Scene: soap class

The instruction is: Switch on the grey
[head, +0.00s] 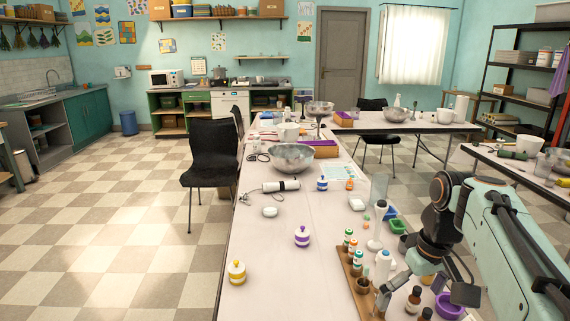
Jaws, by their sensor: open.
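The task names only "the grey", and I cannot tell for certain which thing that is. A hand blender (281,186) with a pale body and a dark, metallic end lies on the long white table (262,235), left of its middle. A grey metal bowl (292,158) stands behind it. No switch or button can be made out at this size. My gripper (388,290) is low at the table's near right, open, beside the wooden bottle rack and well away from the blender. Its fingers are small and partly hidden among the bottles.
Jars with yellow (236,272), purple (302,237) and blue (322,184) bands stand on the table. A wooden rack (366,306) with small bottles, brown bottles (413,300) and a purple bowl (449,306) crowd the near right. The table's left middle is mostly clear. A black chair (210,150) stands left.

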